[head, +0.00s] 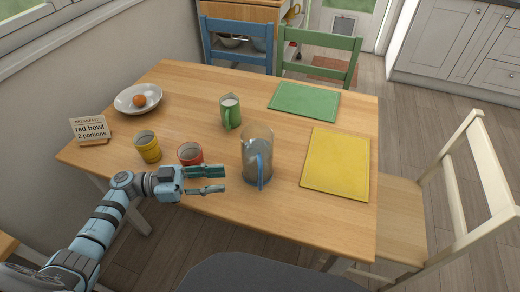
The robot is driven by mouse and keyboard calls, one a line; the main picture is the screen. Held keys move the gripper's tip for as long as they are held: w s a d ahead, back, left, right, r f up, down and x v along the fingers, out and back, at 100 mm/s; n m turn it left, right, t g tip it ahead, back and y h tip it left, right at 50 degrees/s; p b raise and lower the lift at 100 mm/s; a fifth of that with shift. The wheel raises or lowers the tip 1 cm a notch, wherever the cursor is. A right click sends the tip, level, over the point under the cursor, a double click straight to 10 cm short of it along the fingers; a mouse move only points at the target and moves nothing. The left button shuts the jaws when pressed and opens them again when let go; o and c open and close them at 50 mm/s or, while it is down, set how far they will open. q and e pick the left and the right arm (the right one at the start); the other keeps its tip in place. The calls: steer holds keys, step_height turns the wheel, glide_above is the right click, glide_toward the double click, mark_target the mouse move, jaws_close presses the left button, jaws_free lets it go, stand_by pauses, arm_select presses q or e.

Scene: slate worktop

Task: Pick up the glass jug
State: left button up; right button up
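The glass jug (257,148) stands upright on the wooden table, near its front middle. It is clear, with a blue handle (260,172) facing the front. My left gripper (224,180) is left of the jug, with its fingers pointing right toward it. The fingers are apart and nothing shows between them. There is a small gap in the picture between the fingertips and the jug. My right gripper is not in view.
A red cup (190,153) stands right behind my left gripper, and a yellow cup (148,147) is left of it. A green mug (230,112) stands behind the jug. A yellow mat (336,163) and green mat (304,101) lie right.

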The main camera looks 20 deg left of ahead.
arm_select(q)
steer(key=x, duration=1.2)
steer(key=shift+r, duration=0.2)
steer(key=shift+a, duration=0.15)
jaws_close()
